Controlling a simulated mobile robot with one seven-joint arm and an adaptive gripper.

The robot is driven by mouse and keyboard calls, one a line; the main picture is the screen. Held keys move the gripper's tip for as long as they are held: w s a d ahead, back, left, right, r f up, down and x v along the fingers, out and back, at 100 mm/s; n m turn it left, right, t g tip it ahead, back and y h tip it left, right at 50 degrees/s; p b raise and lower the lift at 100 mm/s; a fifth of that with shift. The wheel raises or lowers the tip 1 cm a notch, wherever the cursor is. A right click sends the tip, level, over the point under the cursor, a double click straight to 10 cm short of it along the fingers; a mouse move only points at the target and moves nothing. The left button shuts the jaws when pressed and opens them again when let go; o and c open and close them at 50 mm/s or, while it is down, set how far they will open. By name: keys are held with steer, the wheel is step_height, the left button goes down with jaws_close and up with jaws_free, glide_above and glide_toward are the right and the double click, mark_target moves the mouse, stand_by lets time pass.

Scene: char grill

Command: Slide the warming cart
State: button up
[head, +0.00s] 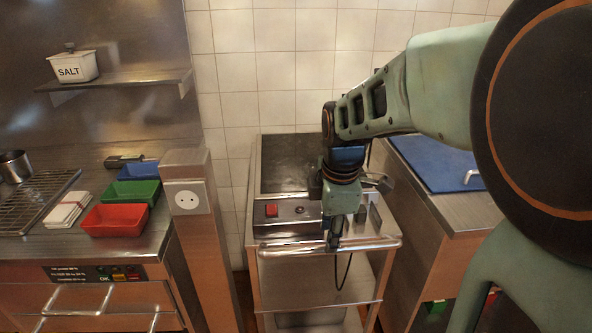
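The warming cart (318,289) is a metal cart with a dark top plate (287,163), a front panel with a red switch, and a lower shelf. A horizontal handle bar (290,248) runs along its front edge. It stands between the left counter and the right counter. My gripper (337,238) points down at the front of the cart, at the handle bar right of its middle. Its fingertips overlap the bar in the picture. I cannot tell whether they are closed around it. My arm hides part of the cart's top right.
A pillar with a socket (187,200) stands close on the cart's left. A counter with a blue board (438,162) is on its right. Red (115,220), green (134,191) and blue trays sit on the left counter. A tiled wall is behind. A dark cable hangs before the cart.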

steer(key=shift+w+f, duration=0.25)
steer(key=shift+f, duration=0.95)
steer(key=shift+w+f, duration=0.2)
steer(key=shift+f, duration=0.95)
jaws_close()
